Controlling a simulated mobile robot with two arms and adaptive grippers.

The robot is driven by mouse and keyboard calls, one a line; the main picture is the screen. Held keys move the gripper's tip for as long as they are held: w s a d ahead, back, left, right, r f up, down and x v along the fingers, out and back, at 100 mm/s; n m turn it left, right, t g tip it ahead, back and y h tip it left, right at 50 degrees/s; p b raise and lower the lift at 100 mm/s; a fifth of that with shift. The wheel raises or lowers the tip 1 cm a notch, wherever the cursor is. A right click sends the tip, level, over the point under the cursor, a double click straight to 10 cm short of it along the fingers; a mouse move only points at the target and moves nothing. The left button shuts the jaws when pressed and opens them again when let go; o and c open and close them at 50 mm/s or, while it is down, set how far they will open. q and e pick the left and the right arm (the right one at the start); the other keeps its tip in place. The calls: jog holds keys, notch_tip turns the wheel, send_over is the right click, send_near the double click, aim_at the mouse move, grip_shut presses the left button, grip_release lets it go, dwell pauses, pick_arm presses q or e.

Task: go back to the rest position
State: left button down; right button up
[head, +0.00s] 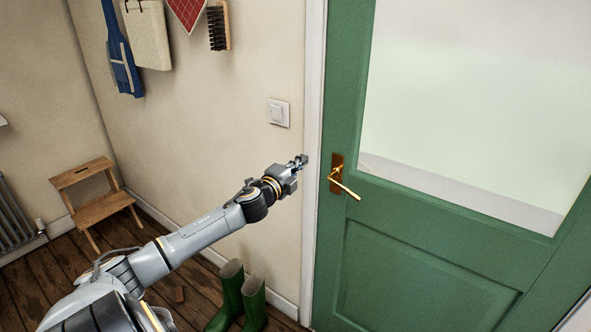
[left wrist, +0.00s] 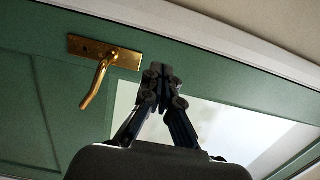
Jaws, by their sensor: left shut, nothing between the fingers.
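My left arm reaches in from the lower left of the head view. My left gripper (head: 301,160) is shut and empty, in front of the wall by the white door frame. In the left wrist view, the gripper (left wrist: 164,70) shows its fingers together with nothing between them. The green door (head: 430,262) has a brass handle (head: 344,186) just right of the gripper, apart from it. The handle also shows in the left wrist view (left wrist: 98,80), left of the fingers, its lever slanting. My right gripper is not in view.
A white light switch (head: 279,113) is on the wall above the arm. Green boots (head: 240,296) stand on the wooden floor below it. A wooden step stool (head: 96,196) and a radiator (head: 14,215) are at the left. A bag (head: 148,35) and a brush (head: 218,28) hang above.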

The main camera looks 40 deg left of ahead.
pick_arm(q)
jog(key=shift+v, duration=0.9)
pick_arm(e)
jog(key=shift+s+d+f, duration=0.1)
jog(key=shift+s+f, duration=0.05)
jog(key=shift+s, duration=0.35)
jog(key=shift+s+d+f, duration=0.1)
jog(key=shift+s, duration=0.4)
pick_arm(q)
jog(key=shift+a+f, duration=0.1)
jog(key=shift+f, duration=0.05)
